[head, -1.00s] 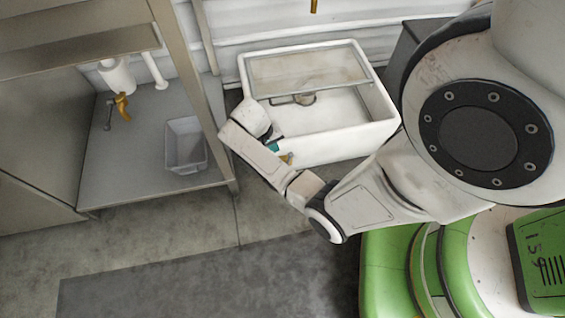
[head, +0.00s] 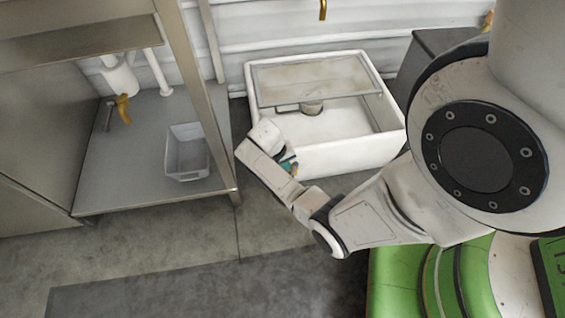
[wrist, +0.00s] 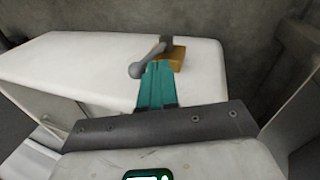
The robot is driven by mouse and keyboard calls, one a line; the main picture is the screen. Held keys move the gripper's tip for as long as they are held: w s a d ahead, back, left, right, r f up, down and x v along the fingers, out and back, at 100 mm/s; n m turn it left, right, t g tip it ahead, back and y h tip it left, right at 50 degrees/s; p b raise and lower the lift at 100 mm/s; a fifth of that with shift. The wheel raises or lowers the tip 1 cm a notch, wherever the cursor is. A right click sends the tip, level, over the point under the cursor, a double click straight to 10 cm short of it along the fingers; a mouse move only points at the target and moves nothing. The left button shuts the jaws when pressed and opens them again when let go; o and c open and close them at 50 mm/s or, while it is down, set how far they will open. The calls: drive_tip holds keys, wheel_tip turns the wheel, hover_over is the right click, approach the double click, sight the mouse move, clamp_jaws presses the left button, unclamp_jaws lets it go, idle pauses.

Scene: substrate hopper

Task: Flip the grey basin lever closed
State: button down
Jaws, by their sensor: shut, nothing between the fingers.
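The grey lever (wrist: 150,55) has a rounded end and sits on a brass fitting (wrist: 172,55) at the white basin's wall in the wrist view. My gripper (wrist: 158,66), with teal fingers, is shut and empty. Its tips are right at the lever, overlapping it in the picture; I cannot tell if they touch. In the head view my gripper (head: 287,162) is at the near left side of the white basin (head: 350,155), and the brass fitting (head: 294,170) peeks out beside it. The lever is too hidden there to make out.
A framed screen (head: 315,80) covers the back of the basin. A metal bench on the left has a lower shelf (head: 120,165) with a small white bin (head: 187,160) and another brass valve (head: 122,107). A dark cabinet (head: 425,65) stands right of the basin. Floor in front is clear.

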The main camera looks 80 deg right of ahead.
drive_tip(key=shift+x, duration=0.9)
drive_tip(key=shift+r, duration=0.1)
drive_tip(key=shift+s+d+t, duration=0.1)
drive_tip(key=shift+s+t, duration=0.1)
drive_tip(key=shift+t, duration=0.1)
